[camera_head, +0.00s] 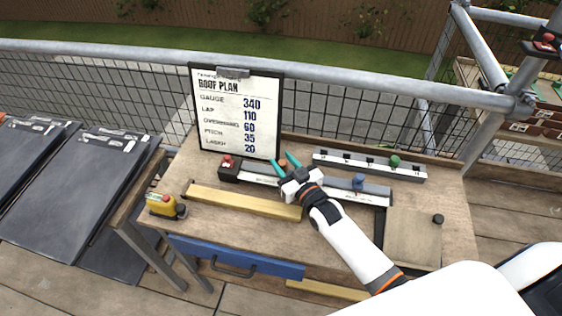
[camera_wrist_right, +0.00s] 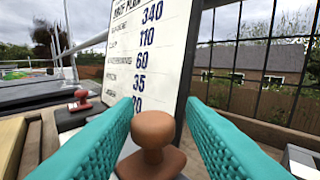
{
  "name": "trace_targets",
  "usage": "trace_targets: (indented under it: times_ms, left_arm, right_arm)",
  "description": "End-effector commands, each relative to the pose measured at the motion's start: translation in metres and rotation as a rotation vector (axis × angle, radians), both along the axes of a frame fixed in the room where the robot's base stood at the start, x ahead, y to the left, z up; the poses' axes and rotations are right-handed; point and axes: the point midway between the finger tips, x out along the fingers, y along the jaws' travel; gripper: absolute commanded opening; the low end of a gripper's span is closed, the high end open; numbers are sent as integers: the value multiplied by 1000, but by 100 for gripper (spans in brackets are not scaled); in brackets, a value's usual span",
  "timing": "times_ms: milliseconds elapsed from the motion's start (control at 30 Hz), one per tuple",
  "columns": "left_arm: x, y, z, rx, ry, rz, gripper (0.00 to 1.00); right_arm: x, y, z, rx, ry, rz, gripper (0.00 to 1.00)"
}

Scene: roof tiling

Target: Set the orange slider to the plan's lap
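The roof plan board (camera_head: 236,112) stands upright at the back of the bench and reads gauge 340, lap 110, then 60, 35 and 20. The orange slider (camera_head: 283,163) is on the rail (camera_head: 337,188), and its knob (camera_wrist_right: 154,130) fills the middle of the right wrist view. My right gripper (camera_head: 286,163) is open, with teal fingers on either side of the knob; I cannot tell whether they touch it. A blue slider (camera_head: 358,181) sits farther right on the rail. The rail's scale near the orange slider is hidden. My left gripper is not in view.
A red knob (camera_head: 228,160) on a dark block is at the rail's left end. A grey rail with a green knob (camera_head: 394,161) lies behind. A wooden batten (camera_head: 243,201) and a yellow tape measure (camera_head: 162,205) lie in front. A board (camera_head: 413,237) is at right.

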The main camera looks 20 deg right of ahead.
Motion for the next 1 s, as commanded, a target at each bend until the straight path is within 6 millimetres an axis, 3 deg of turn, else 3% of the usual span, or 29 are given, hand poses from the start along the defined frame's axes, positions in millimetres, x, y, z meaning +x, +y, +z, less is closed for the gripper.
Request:
trace_targets:
  times_ms: [300, 433, 800, 1000]
  left_arm:
    - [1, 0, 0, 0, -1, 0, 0]
    - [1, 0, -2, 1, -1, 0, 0]
    - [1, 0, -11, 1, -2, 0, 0]
    - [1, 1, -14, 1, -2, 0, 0]
  right_arm:
    - [-1, 1, 0, 1, -2, 2, 42]
    - [-12, -1, -1, 1, 0, 2, 42]
    - [-86, -17, -2, 1, 1, 0, 42]
    - [-112, -22, -1, 1, 0, 0, 42]
